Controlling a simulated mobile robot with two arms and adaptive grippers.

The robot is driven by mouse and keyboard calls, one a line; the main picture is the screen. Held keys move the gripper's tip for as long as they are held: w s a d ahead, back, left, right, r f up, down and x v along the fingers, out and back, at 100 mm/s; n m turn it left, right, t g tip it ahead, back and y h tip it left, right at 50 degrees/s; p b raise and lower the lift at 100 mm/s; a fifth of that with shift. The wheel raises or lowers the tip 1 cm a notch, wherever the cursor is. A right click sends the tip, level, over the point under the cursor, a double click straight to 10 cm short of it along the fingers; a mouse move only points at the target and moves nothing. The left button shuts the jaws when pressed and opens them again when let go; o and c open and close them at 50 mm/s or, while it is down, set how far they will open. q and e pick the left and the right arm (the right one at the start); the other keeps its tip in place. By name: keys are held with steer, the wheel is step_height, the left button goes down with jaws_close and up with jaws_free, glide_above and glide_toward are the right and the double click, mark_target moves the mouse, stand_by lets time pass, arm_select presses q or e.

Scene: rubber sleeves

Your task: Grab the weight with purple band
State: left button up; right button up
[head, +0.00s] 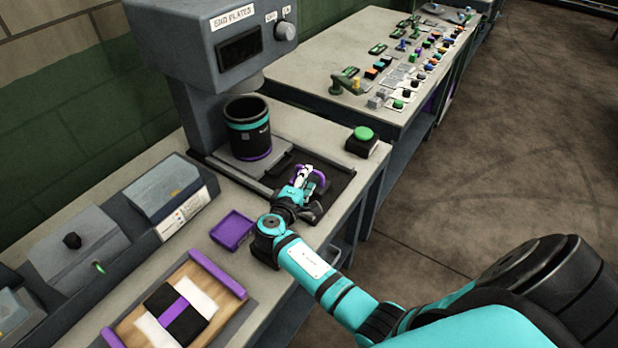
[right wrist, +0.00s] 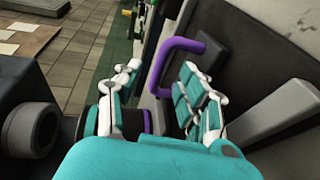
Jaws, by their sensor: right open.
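A black cylinder (head: 249,142) with a teal band and a purple band stands upright under the head of the end plates machine in the head view. A dark rounded shape with a purple edge (right wrist: 147,121) is partly hidden behind the left finger in the right wrist view. My right gripper (head: 308,182) is open at the machine's front, low and to the right of the cylinder. A purple handle (right wrist: 178,45) on a dark piece lies just beyond the open fingers (right wrist: 160,70). They look apart from it, but contact is unclear. My left gripper is out of view.
The end plates machine (head: 172,45) rises behind the cylinder. A green button (head: 364,135) stands to the right. A small purple tray (head: 232,231) and a wooden tray (head: 233,312) with black, white and purple pieces lie to the left. Another table (head: 310,85) holds many small parts.

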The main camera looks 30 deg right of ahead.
steer(key=shift+x, duration=1.4)
jaws_close()
steer(key=shift+a, duration=0.1)
steer(key=shift+r, duration=0.15)
